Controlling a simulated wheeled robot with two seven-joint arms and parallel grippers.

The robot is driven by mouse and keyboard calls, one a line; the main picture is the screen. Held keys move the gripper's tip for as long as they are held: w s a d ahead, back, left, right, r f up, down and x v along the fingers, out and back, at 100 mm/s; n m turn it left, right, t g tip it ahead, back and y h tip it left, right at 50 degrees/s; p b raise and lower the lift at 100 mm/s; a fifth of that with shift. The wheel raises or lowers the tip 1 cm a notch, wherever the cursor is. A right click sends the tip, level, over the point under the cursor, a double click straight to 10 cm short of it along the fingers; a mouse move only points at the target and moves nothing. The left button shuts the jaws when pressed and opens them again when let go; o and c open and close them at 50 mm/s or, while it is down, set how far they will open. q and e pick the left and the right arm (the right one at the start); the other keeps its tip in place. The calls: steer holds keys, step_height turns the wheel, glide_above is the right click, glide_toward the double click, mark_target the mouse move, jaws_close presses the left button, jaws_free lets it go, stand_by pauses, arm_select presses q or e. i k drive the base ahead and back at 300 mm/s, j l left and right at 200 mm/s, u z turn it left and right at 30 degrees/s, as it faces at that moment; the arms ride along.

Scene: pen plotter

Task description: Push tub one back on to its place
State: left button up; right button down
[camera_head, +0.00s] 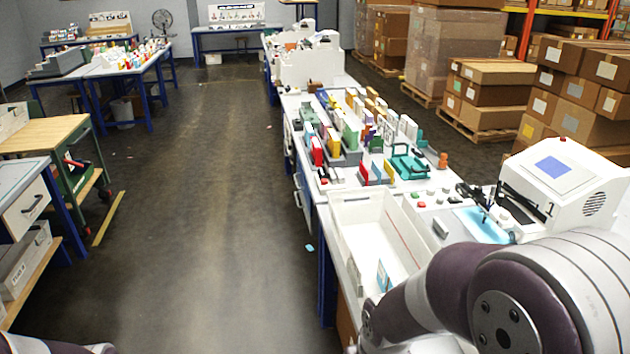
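A white open tub (345,215) stands at the near left part of the long bench, left of the white plotter marked 1 (562,180). A red line runs along its inner right wall, and a small blue and white piece (383,274) shows inside near its close end. I see no number on the tub, and my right arm covers its near right corner. Its left side lies along the bench's front edge; whether it hangs over is unclear. My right arm fills the bottom right, but its fingers do not show. Only a bit of my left arm shows at bottom left.
Several coloured boxes (350,133) and a teal stand (408,163) are on the bench beyond the tub. A pale blue sheet (482,224) lies at the plotter. Cartons (575,90) stand behind at right.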

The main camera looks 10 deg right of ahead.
mark_target(379, 227)
steer(key=i, duration=3.3)
steer(key=i+z, duration=0.3)
steer(key=z, duration=0.15)
steer(key=i+j+z, duration=0.15)
steer(key=i+z, duration=0.15)
steer(key=z, duration=0.15)
steer(key=i+j+z, duration=0.25)
steer(key=z, duration=0.2)
steer(key=i+j+z, duration=0.25)
steer(key=z, duration=0.2)
steer(key=i+j+z, duration=0.15)
steer(key=j+z, duration=0.3)
steer(key=z, duration=1.55)
